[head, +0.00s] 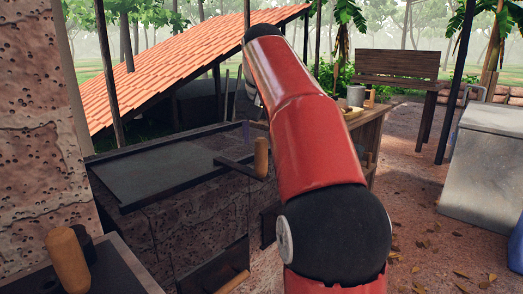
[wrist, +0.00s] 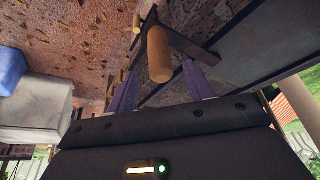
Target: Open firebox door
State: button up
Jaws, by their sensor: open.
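A wooden handle (head: 261,157) stands upright on a dark metal bar at the corner of the black-topped brick block. In the wrist view this handle (wrist: 159,53) appears between the purple fingers of my gripper (wrist: 159,72), with gaps on both sides. My gripper is open and holds nothing. In the head view it is mostly hidden behind my red arm. Lower on the block's front, a dark metal panel (head: 212,262) has a second wooden handle (head: 233,282), which looks like a door; I cannot tell for sure that it is the firebox door.
A black plate (head: 165,165) covers the block. A brick pillar stands left, with another wooden handle (head: 68,258) on a dark surface. A wooden table (head: 372,130) with cups is behind my arm. A grey chest (head: 490,160) stands right; leaf-strewn ground between is free.

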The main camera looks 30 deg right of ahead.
jog(key=shift+b+x, duration=0.45)
jog(key=shift+x, duration=1.9)
jog(key=shift+c, duration=0.3)
grip_shut()
